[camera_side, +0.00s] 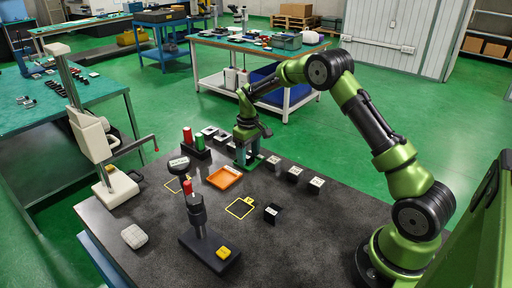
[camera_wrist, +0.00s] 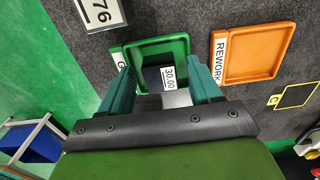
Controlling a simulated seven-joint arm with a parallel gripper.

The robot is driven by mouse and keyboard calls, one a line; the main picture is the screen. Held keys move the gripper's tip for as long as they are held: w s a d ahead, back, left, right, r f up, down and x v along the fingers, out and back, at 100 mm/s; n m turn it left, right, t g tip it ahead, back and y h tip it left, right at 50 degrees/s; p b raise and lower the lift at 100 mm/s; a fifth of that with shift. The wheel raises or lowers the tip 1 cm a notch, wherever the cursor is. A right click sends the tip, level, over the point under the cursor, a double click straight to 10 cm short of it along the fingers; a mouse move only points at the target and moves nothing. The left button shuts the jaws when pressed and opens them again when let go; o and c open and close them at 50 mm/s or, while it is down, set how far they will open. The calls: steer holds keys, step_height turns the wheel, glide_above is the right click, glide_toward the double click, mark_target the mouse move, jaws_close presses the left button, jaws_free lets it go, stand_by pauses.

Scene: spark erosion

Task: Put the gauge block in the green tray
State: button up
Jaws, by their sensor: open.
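The gauge block (camera_wrist: 168,78), with a white "30.00" label, appears to rest in the green tray (camera_wrist: 181,41) in the wrist view. My gripper (camera_wrist: 161,72) is open over the tray, with one teal finger on each side of the block. Gaps show between the block and the fingers; its lower part is partly hidden by my gripper. In the side view my gripper (camera_side: 243,160) points down at the tray at the back of the dark table, and the block cannot be made out there.
An orange tray (camera_wrist: 249,52) labelled "REWORK" lies beside the green one. Several dark blocks with white labels (camera_side: 295,173) stand to the right in the side view. A black stand (camera_side: 198,215) is at the front.

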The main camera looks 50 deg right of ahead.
step_height(320, 180, up, 12)
step_height(320, 180, up, 7)
steer(key=t, duration=0.1)
glide_above(249, 155)
steer(key=s+a, duration=0.4)
steer(key=s+a+r+m+t, duration=0.25)
steer(key=s+a+r, duration=0.35)
steer(key=s, duration=0.3)
steer(key=s+a+f+t+y, duration=0.1)
steer(key=s+a+t, duration=0.1)
steer(key=s, duration=0.5)
steer(key=s+a+f+m+t+y, duration=0.1)
steer(key=s+a, duration=0.2)
steer(key=s, duration=0.4)
steer(key=shift+s+a+f+t, duration=0.15)
steer(key=shift+s+a+t, duration=0.1)
steer(key=shift+a+t, duration=0.1)
